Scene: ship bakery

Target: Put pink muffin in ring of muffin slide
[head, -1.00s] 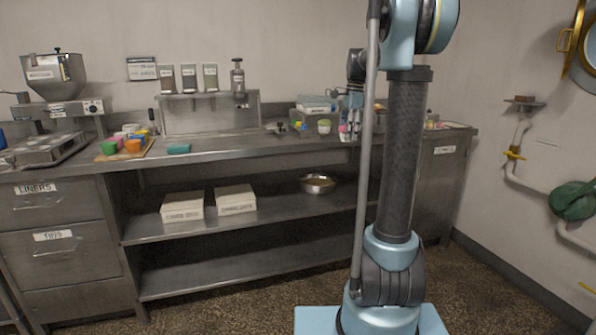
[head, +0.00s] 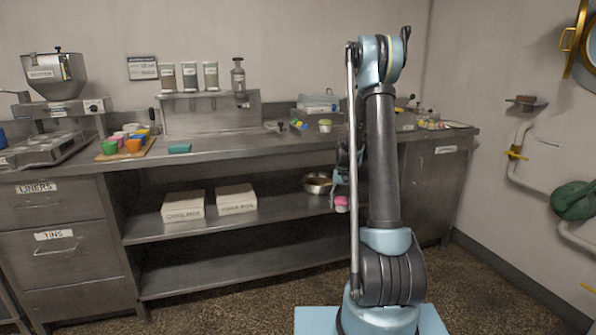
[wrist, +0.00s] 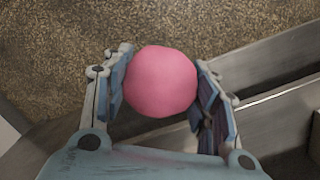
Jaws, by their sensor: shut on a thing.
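The pink muffin (head: 342,203) is in my gripper (head: 342,180), in front of the counter unit and below the level of the counter top in the head view. In the wrist view the muffin shows as a smooth pink round top (wrist: 160,81) between the two fingers of my gripper (wrist: 165,60), which are shut on it from both sides. Floor and metal edges show beyond it. I cannot make out the muffin slide or its ring for certain; my arm hides part of the counter.
The steel counter (head: 230,148) runs along the wall. A board (head: 124,152) of colored cups stands at left. A metal bowl (head: 316,183) and white boxes (head: 236,199) sit on the shelf. A tray of small colored things (head: 432,124) is at right. Floor in front is clear.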

